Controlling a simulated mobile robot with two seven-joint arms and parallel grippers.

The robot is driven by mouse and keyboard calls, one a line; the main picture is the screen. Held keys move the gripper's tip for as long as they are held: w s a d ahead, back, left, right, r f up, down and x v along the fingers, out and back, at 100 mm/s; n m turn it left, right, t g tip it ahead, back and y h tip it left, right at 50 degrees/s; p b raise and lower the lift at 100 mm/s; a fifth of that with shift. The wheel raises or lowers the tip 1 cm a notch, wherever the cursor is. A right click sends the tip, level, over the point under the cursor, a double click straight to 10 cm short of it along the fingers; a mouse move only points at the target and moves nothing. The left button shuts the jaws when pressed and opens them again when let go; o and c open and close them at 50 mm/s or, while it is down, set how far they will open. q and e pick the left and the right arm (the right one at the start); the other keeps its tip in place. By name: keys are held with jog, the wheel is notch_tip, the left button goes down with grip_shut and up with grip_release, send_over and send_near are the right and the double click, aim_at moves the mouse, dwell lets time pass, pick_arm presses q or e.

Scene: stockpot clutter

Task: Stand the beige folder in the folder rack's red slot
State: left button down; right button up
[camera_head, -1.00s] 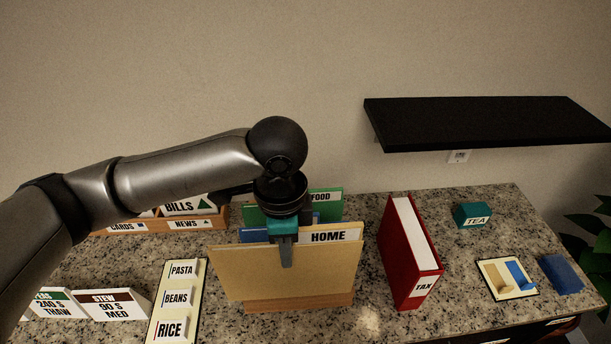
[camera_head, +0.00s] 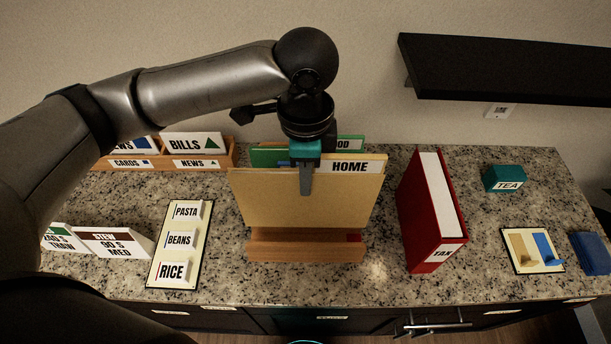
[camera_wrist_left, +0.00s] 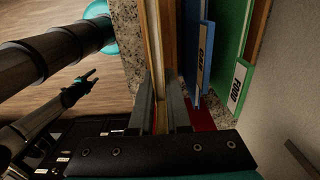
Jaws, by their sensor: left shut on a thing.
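The beige folder (camera_head: 305,208) is upright, with a white HOME tab at its top right. My left gripper (camera_head: 306,185) is shut on its top edge; the folder also shows between the fingers in the left wrist view (camera_wrist_left: 153,45). Red (camera_wrist_left: 201,115) also shows beside the fingers in the wrist view. I cannot tell how deep the folder's lower edge sits. My right gripper (camera_wrist_left: 80,86) is small and dark in the wrist view.
Green (camera_wrist_left: 232,55) and blue (camera_wrist_left: 199,50) folders stand behind the beige one. A red TAX binder (camera_head: 431,215) stands to the right. A card board (camera_head: 178,245) lies to the left, a letter box (camera_head: 200,163) behind. Bare counter lies between rack and binder.

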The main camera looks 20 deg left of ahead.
aim_at(306, 206)
pick_arm(q)
jog(key=shift+f+b, duration=2.05)
jog(key=shift+f, duration=2.85)
jog(key=c, duration=0.8)
grip_release()
jog(key=shift+r, duration=0.1)
